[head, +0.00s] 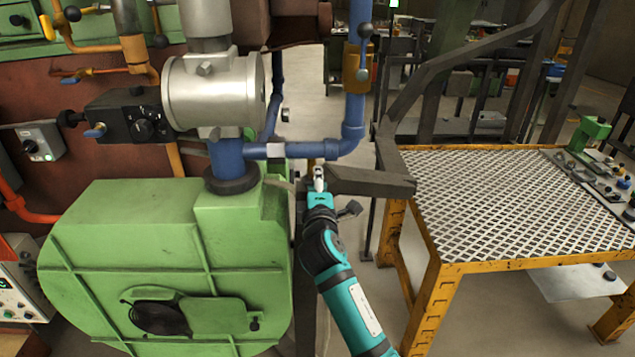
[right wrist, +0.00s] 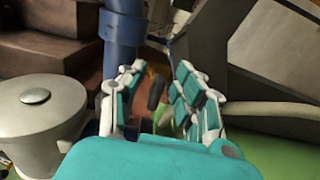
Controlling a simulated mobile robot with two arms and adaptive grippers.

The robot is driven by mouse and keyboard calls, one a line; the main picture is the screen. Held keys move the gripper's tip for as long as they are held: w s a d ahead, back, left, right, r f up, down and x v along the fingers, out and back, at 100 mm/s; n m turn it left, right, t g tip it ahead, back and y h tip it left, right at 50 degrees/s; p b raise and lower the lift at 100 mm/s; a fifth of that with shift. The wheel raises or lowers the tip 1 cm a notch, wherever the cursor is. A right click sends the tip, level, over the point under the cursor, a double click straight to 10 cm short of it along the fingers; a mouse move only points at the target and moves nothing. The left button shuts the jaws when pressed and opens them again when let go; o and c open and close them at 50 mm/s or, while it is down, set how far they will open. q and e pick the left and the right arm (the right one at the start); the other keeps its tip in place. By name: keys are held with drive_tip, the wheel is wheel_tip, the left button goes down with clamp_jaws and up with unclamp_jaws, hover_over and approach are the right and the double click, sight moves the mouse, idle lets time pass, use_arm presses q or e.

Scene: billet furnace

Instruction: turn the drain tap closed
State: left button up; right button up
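My right gripper (head: 319,180) reaches in from below in the head view, just under the blue pipe and left of a dark beam end. In the right wrist view my right gripper (right wrist: 158,100) is open, its teal-padded fingers spread apart. A small dark handle (right wrist: 155,92) with brass-orange colour behind it shows in the gap between the fingers; it may be the drain tap. I cannot tell whether the fingers touch it. In the head view that spot is mostly hidden by my gripper and arm. My left gripper is not in view.
A green blower housing (head: 150,260) stands close on the left of my arm. The blue pipe (head: 300,150) runs just above the gripper. A dark railing beam (head: 372,183) and a yellow-framed mesh platform (head: 510,205) stand on the right. A brass lever valve (head: 357,62) is higher up.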

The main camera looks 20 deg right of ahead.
drive_tip(key=v, duration=1.2)
idle(0.3)
